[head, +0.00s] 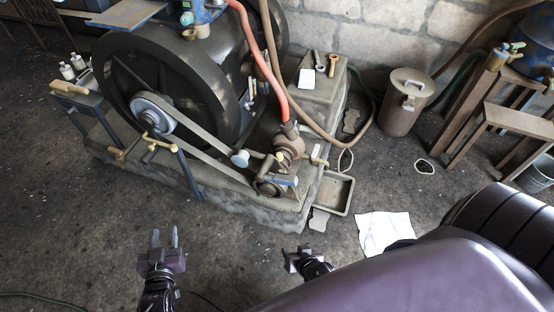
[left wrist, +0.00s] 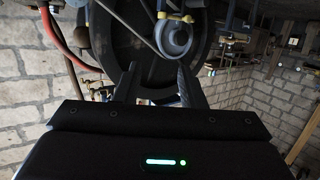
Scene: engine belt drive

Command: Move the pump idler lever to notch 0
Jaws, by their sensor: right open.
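The engine's belt (head: 190,125) runs from a grey pulley (head: 152,112) on the flywheel side down to the pump (head: 290,145) at the right. A pale round idler (head: 240,158) sits by the belt, with a brass-coloured piece just right of it. I cannot tell which part is the lever's handle or which notch it is in. My left gripper (head: 165,237) is open and empty in front of the engine, apart from it. In the left wrist view its two fingers (left wrist: 158,82) stand apart below a grey pulley (left wrist: 173,38). My right gripper (head: 298,258) is open and empty, low near the floor.
A stand with brass knobs (head: 150,150) rises before the pulley. A red hose (head: 262,60) reaches the pump. A metal tray (head: 334,192) lies right of the base. A lidded bin (head: 405,105) stands behind.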

